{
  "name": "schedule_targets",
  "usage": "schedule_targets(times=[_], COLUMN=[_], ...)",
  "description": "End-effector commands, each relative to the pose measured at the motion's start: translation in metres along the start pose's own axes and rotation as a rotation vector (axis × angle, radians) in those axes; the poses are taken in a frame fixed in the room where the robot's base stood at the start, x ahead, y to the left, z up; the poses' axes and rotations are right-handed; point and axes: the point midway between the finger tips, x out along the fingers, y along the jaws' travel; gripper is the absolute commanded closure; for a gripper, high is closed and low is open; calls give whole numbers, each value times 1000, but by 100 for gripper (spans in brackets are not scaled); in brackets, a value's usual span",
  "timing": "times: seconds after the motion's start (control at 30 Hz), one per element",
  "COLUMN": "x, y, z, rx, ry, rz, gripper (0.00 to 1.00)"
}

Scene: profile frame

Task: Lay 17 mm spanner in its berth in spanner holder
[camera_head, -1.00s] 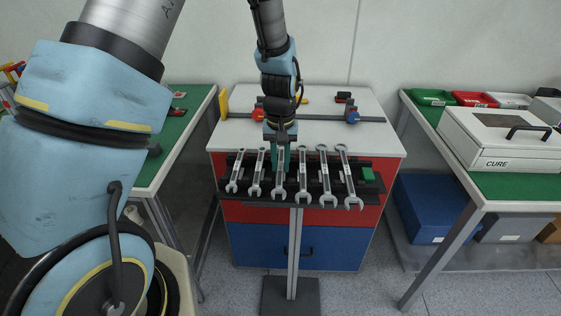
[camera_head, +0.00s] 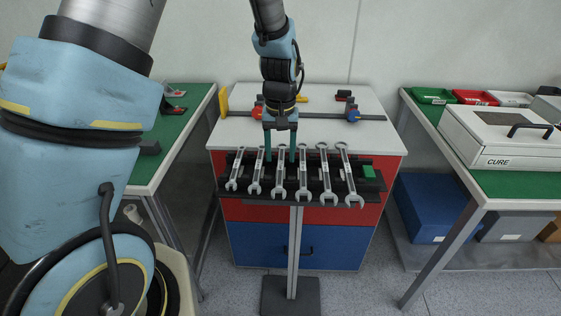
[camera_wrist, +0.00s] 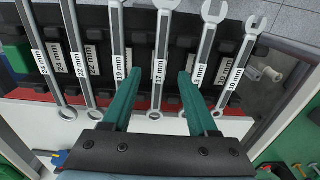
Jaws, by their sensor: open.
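The 17 mm spanner (camera_wrist: 158,75) lies in the holder, in the row between the 19 mm spanner (camera_wrist: 119,60) and the smaller ones. It is third from the left in the head view (camera_head: 281,175), open jaw toward the front. Its ring end shows in the wrist view between my fingers. My gripper (camera_wrist: 160,82) is open, with one green finger on each side of the shaft and gaps between. It also shows above the holder in the head view (camera_head: 280,156). The spanner holder (camera_head: 375,187) is a dark rack on a stand; my fingers hide part of its labels.
Other spanners lie on both sides, close to my fingers. A white-topped red and blue cabinet (camera_head: 230,132) stands behind the holder. Green-topped benches stand left (camera_head: 172,135) and right (camera_head: 505,185), the right one carrying a white CURE box (camera_head: 495,140).

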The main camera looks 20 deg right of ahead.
Motion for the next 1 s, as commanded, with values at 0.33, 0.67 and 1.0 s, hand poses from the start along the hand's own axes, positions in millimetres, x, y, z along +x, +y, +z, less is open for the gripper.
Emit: schedule_targets(times=[0.33,0.67,1.0], x=[-63,-78,-77], y=[1,0,0], z=[-1,0,0], rx=[1,1,0], ry=[3,0,0], rz=[2,0,0], gripper=[41,41,41])
